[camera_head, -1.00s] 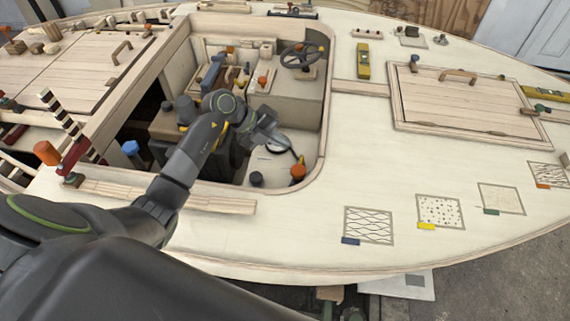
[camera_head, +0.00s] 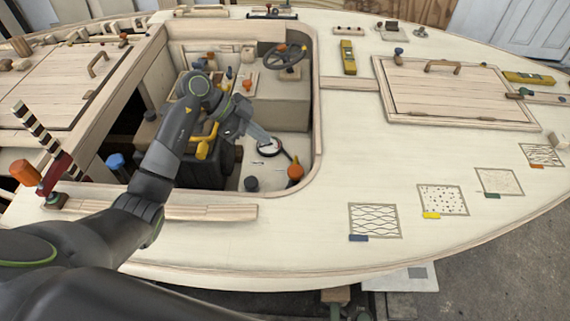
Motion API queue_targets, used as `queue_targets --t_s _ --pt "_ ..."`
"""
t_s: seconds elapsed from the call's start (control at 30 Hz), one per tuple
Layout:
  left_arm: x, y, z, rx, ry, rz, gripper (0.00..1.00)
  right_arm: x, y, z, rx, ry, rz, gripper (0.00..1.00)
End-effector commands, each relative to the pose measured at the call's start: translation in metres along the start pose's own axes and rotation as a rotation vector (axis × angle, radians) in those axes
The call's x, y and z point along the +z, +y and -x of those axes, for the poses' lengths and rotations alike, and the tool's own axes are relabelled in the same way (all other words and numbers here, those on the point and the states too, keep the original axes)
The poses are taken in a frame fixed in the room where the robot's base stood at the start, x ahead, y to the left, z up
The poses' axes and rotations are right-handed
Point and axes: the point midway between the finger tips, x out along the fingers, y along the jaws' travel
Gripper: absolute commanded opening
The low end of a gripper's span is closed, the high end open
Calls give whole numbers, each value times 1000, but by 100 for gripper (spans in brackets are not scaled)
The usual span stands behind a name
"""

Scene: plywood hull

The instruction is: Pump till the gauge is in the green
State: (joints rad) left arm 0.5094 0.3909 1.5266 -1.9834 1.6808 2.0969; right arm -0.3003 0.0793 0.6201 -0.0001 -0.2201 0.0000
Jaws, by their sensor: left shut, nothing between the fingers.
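A round pale dial with a dark rim, which looks like the gauge (camera_head: 269,147), lies low in the cockpit well. Its needle and any green band are too small to read. An orange knob (camera_head: 295,172) on a dark stem stands just right of and nearer than the dial; I cannot tell whether it is the pump handle. My left gripper (camera_head: 264,137) reaches into the well from the left. It is shut and empty, its tips just above the dial in the picture; contact cannot be told. My right gripper is not in view.
A yellow bent handle (camera_head: 205,144) shows beside my left wrist. A black knob (camera_head: 251,184) stands on the well floor. A steering wheel (camera_head: 287,54) is at the back. The well's wooden rim (camera_head: 317,110) bounds the right side.

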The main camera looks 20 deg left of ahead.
Motion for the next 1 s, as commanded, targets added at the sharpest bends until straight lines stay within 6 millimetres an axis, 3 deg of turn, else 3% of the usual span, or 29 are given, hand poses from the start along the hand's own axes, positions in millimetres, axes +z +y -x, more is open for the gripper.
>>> queue_targets --t_s 0.47,0.67,1.0 --pt "0 0 -5 2 1 11 0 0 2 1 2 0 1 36" --pt "-1 1 -36 5 4 13 0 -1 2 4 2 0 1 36" --pt "4 1 -106 5 0 14 0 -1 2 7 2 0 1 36"
